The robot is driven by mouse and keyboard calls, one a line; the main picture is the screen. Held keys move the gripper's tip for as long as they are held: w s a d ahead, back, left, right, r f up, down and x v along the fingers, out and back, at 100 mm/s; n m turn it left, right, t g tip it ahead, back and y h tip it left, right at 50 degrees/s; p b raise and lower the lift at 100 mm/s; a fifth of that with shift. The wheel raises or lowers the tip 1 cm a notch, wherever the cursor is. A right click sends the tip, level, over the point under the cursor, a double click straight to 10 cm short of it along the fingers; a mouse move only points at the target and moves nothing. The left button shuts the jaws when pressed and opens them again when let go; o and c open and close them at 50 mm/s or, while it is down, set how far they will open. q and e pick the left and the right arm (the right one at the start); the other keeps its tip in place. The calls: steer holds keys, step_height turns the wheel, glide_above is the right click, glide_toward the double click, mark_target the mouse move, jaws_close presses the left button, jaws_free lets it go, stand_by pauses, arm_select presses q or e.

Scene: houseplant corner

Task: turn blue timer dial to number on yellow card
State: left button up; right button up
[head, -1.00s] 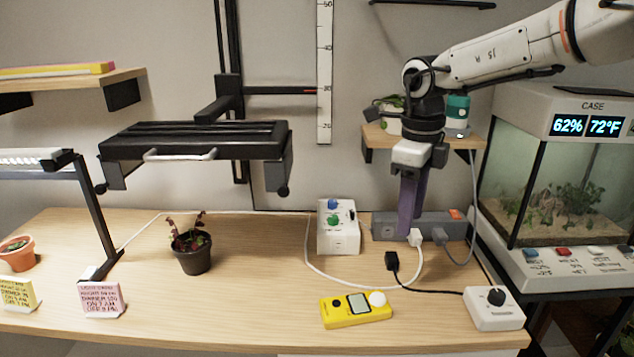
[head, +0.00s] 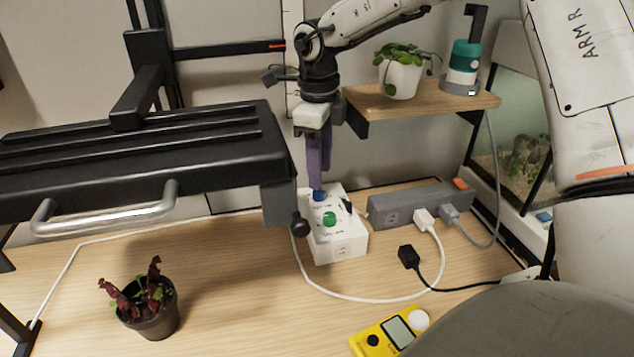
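The white timer box (head: 336,246) stands on the wooden table, with a blue dial (head: 319,196) toward its back and a green dial (head: 330,218) in front of it. My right gripper (head: 318,184) points down with its purple fingers, the tips right at the blue dial. The fingers look close together, and I cannot tell whether they grip the dial or only touch it. The fingers and the angle hide the dial's pointer and its numbers are too small to read. The yellow card is out of view now. My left gripper is not in view.
A black lamp panel with a silver handle (head: 105,209) hangs close left of the timer. A grey power strip (head: 420,204) lies to its right, with a white cable looping in front. A potted plant (head: 150,308) and yellow meter (head: 392,335) stand nearer.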

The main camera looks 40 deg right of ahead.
mark_target(318, 194)
step_height(318, 194, down, 5)
steer(key=shift+w+d, duration=0.1)
steer(key=shift+w, duration=0.05)
jaws_close()
